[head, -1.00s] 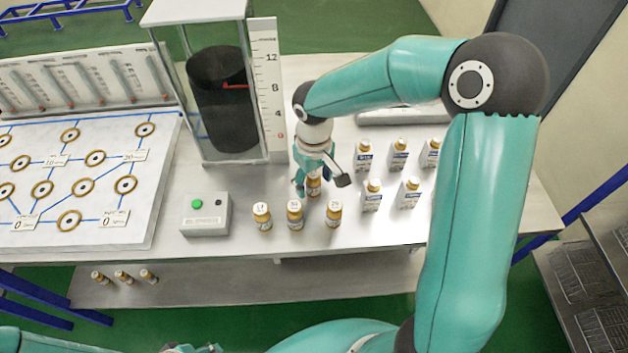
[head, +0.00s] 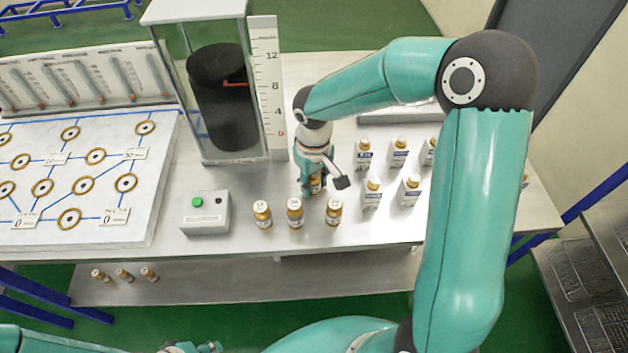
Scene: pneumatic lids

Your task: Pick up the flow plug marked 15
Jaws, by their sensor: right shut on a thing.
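My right gripper (head: 317,186) is at the middle of the bench, pointing down, with its fingers shut on a small brass-coloured plug (head: 316,185). The fingers hide most of this plug, and its number cannot be read. In front of it stands a row of three similar plugs with white labels: a left one (head: 262,215), a middle one (head: 295,213) and a right one (head: 334,212). Their numbers are too small to read surely. Part of my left gripper (head: 192,348) shows at the bottom edge; its jaws cannot be made out.
White bottles (head: 372,194) with brass caps stand close right of the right gripper. A grey box with a green button (head: 205,213) is left of the plugs. A glass tank (head: 222,100) stands behind. A white flow board (head: 100,225) fills the left. Small plugs (head: 124,275) lie on the lower shelf.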

